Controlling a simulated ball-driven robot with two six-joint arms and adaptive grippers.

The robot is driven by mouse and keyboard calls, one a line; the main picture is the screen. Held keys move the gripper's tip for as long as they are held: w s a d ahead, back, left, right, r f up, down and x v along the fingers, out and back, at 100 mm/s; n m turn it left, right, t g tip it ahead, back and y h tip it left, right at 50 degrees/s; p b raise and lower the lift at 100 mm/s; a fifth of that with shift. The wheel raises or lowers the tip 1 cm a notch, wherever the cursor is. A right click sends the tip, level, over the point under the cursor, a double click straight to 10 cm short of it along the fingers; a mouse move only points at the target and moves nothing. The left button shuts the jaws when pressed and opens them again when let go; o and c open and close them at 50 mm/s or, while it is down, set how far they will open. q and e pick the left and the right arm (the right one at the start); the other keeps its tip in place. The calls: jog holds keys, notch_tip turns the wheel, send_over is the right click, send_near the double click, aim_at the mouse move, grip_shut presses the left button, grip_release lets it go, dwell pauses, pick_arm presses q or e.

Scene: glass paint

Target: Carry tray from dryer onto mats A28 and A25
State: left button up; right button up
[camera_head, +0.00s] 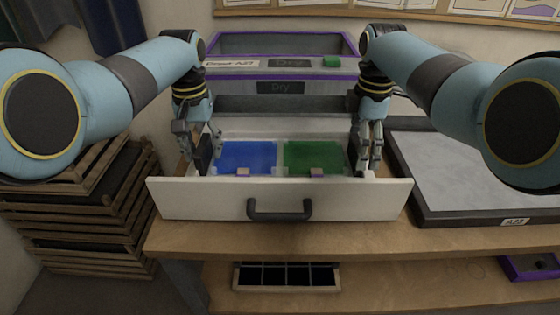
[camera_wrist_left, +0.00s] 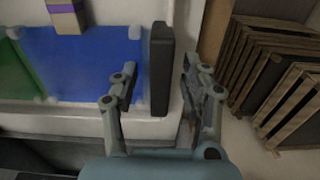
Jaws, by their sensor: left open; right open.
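The tray (camera_wrist_left: 92,112) sits in the pulled-out dryer drawer (camera_head: 200,200), holding a blue glass panel (camera_head: 247,157) and a green glass panel (camera_head: 314,157). A dark upright handle (camera_wrist_left: 160,70) stands at the tray's left end. My left gripper (camera_head: 199,148) is open over this handle; in the left wrist view its fingers (camera_wrist_left: 158,92) are on either side of it, with no clear contact. My right gripper (camera_head: 370,153) is open at the tray's right end, where its fingers hide most of that side.
Wooden racks (camera_head: 80,205) are stacked at left. The drawer front with its black handle (camera_head: 280,210) rises before the tray. A wooden bench (camera_head: 350,236) runs below.

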pick_arm(q)
jog(key=shift+f, duration=0.4)
pick_arm(e)
jog(key=shift+f, duration=0.35)
pick_arm(q)
jog(key=c, duration=0.9)
pick_arm(e)
jog(key=c, duration=0.9)
pick_arm(q)
grip_shut()
pick_arm(e)
jog(key=c, duration=0.5)
